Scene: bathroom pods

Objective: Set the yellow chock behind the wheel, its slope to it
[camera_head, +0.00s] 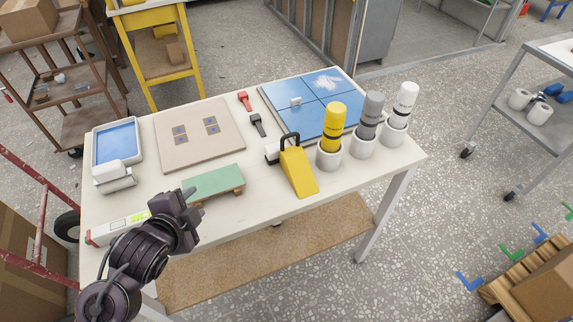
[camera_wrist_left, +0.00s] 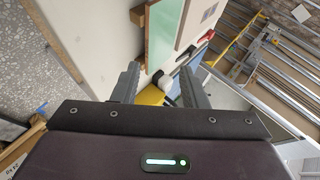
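The yellow chock (camera_head: 299,171), a wedge with a black loop handle, stands on the white table with its slope down toward the near edge. A yellow part of it (camera_wrist_left: 151,96) shows between my left fingers in the wrist view, beyond them. My left gripper (camera_head: 189,198) is above the table's front left, left of the chock and apart from it. In the wrist view its fingers (camera_wrist_left: 160,78) are spread with nothing held. A black wheel (camera_head: 67,226) on a red frame (camera_head: 38,222) is at the left, partly hidden by the table. My right gripper is not in view.
A green board (camera_head: 213,182) lies between my left gripper and the chock. White cups with yellow, grey and white bottles (camera_head: 333,127) stand right of the chock. A blue-tiled panel (camera_head: 310,98) lies behind. A level (camera_head: 118,227) lies at the front left.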

